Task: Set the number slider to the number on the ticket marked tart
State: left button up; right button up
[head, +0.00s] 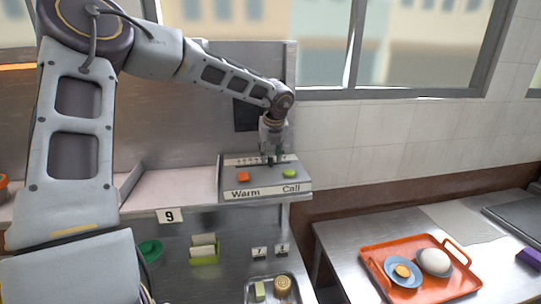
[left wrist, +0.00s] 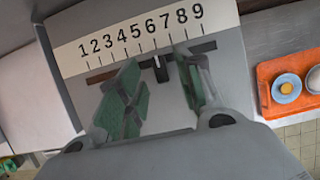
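The control box (head: 265,190) stands on the counter, with a row of numbers along its back. In the left wrist view the number scale (left wrist: 145,35) runs 1 to 9. The dark slider knob (left wrist: 161,70) sits in its slot, near the 6. My left gripper (head: 271,157) is over the box; in the left wrist view its open fingers (left wrist: 158,62) stand on either side of the knob, with a gap. Tickets show 9 (head: 169,216) and 7 (head: 259,252); another small ticket (head: 282,249) is hard to read. No tart wording is legible. My right gripper is out of view.
The box has an orange button (head: 243,177) at Warm and a green button (head: 289,174) at Call. A lower tray (head: 249,288) holds a pale green block and a round brown item. An orange tray (head: 370,252) with a plate and a bowl stands on the right table.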

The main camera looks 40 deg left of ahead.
pick_arm(q)
jog(key=shift+x, duration=1)
jog(key=shift+c, duration=0.4)
grip_shut()
